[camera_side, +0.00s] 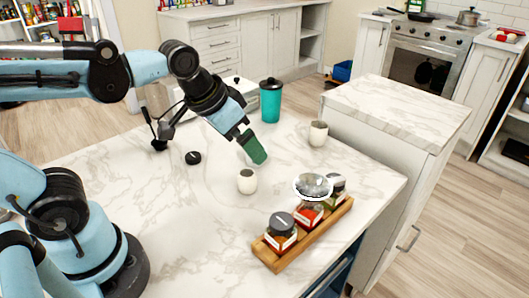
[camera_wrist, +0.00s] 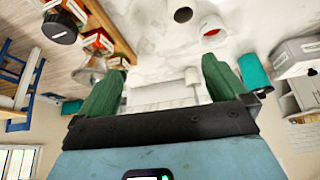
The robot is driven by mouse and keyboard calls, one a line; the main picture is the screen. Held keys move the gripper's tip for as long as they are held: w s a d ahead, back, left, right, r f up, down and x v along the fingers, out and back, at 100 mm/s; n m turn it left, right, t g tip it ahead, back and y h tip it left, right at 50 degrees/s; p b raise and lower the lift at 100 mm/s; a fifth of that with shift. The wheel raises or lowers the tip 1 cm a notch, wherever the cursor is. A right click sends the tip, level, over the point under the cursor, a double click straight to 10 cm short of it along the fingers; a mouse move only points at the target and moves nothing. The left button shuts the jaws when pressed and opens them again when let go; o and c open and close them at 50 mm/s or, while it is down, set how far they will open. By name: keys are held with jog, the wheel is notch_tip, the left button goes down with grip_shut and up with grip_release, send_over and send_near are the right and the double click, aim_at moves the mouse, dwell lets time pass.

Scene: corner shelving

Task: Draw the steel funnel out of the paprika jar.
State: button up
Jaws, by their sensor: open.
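The steel funnel (camera_side: 313,185) is a shiny wide cone sitting in the mouth of the middle jar on a wooden rack. That jar, the paprika jar (camera_side: 308,214), has a red and white label; its contents and the funnel's spout are hard to make out. My gripper (camera_side: 254,150), with green fingers, is above the counter, left of and higher than the funnel, apart from it. In the wrist view my gripper (camera_wrist: 163,72) is open with nothing between the fingers. The funnel (camera_wrist: 88,68) shows there beside the left finger, partly hidden by it.
The wooden rack (camera_side: 269,258) also holds a dark-lidded jar (camera_side: 281,232) in front and another jar (camera_side: 338,184) behind the funnel. White cups (camera_side: 247,181) (camera_side: 318,134) and a teal tumbler (camera_side: 271,102) stand near my gripper. The counter's front left is clear.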

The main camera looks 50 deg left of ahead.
jog(key=w+d+r+m+g, duration=0.2)
jog(key=w+d+g, duration=0.15)
jog(key=d, duration=0.25)
jog(key=m+g, duration=0.1)
jog(key=g, duration=0.1)
send_near(313, 187)
jog(key=s+r, duration=0.1)
jog(key=s, duration=0.1)
jog(key=shift+w+d+m, duration=0.15)
jog(key=shift+d+m, duration=0.15)
jog(key=shift+d, duration=0.45)
jog(key=shift+f, duration=0.1)
jog(key=shift+f, duration=4.35)
jog(key=c, duration=1.3)
jog(key=shift+r, duration=3)
jog(key=shift+c, duration=0.2)
